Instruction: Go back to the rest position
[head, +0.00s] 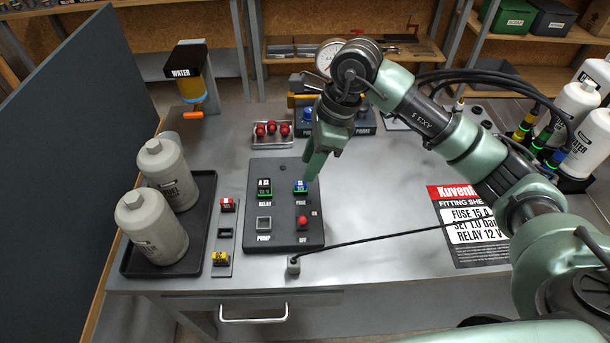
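My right arm comes in from the right, and its green gripper (316,166) points down over the upper right part of the dark control panel (284,236). The fingertips show just above the blue fuse (301,186) in the picture. I cannot tell how high they are or whether they are apart. No held object shows between them. The panel also carries a relay (264,187), a pump socket (264,223) and a red switch knob (302,221). My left gripper is out of view.
Two white canisters (152,237) stand in a black tray (194,262) at left. A fuse strip (223,240) lies beside the panel. Red knobs (272,128), a water dispenser (190,75) and a pressure gauge (329,57) are behind. A fitting sheet (462,225) lies at right.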

